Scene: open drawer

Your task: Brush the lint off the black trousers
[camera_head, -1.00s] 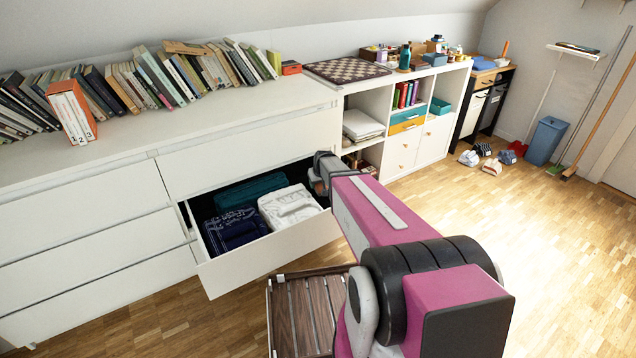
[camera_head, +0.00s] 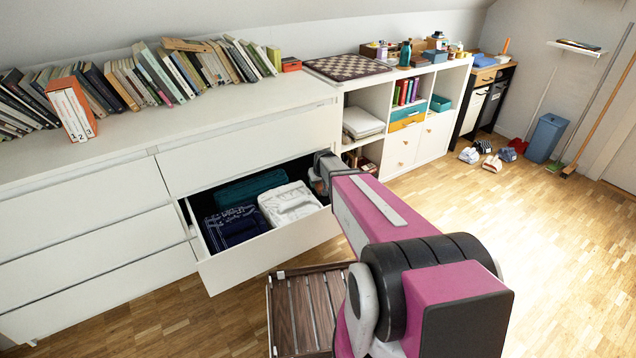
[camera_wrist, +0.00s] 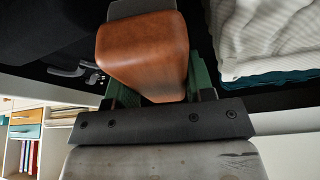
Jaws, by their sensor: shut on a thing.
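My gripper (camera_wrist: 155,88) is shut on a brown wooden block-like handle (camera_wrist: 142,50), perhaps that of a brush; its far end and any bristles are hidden. Green fingers show on both sides of it.
The open white drawer (camera_head: 265,262) holds a navy patterned cloth (camera_head: 235,228), a teal folded cloth (camera_head: 250,188) and a white folded cloth (camera_head: 288,203). A slatted wooden seat or rack (camera_head: 306,310) stands below it. Books (camera_head: 150,75) line the dresser top.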

